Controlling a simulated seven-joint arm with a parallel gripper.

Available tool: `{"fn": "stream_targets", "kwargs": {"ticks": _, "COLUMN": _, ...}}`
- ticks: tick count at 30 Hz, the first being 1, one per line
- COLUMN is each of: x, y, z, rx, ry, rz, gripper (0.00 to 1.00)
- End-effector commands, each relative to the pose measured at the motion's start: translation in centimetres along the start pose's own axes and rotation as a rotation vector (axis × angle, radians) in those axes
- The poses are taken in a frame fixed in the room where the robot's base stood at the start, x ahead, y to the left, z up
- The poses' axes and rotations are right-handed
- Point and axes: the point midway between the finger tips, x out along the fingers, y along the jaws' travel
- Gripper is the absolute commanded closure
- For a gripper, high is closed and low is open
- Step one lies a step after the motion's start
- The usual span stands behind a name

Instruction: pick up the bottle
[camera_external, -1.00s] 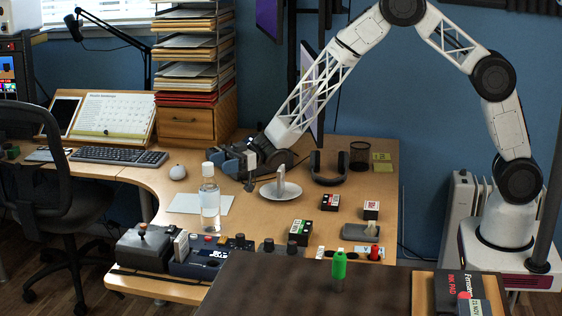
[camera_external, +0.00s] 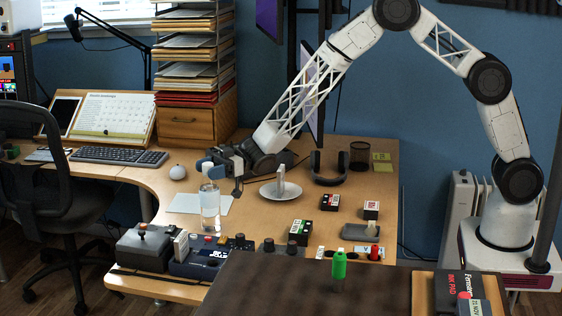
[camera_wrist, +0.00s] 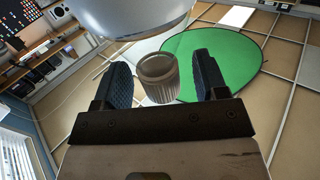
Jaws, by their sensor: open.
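The clear bottle (camera_external: 210,209) stands upright on the wooden desk, left of centre in the external view. My gripper (camera_external: 222,176) is at the bottle's top, and a blue finger hides part of the cap there. In the wrist view my gripper (camera_wrist: 162,65) is open, with dark blue ridged fingers on both sides of a ribbed, translucent cap (camera_wrist: 159,79). Gaps show between the cap and both fingers. The bottle's body is not clearly visible in the wrist view.
A white round stand (camera_external: 281,189) is right of the bottle. A control box (camera_external: 145,246) and dark devices (camera_external: 212,258) stand in front. A green-topped container (camera_external: 339,268) is on the dark surface (camera_external: 270,290). A paper tower (camera_external: 194,75) rises behind.

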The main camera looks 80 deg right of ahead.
Motion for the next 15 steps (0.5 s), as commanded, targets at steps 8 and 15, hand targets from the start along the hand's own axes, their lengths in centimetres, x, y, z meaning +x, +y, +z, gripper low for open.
{"fn": "stream_targets", "kwargs": {"ticks": 8, "x": 2.1, "y": 0.0, "z": 0.0, "rx": 0.000, "ry": 0.001, "rz": 0.000, "gripper": 0.34}}
{"fn": "stream_targets", "kwargs": {"ticks": 15, "x": 2.1, "y": 0.0, "z": -0.1, "rx": 0.000, "ry": 0.001, "rz": 0.000, "gripper": 0.34}}
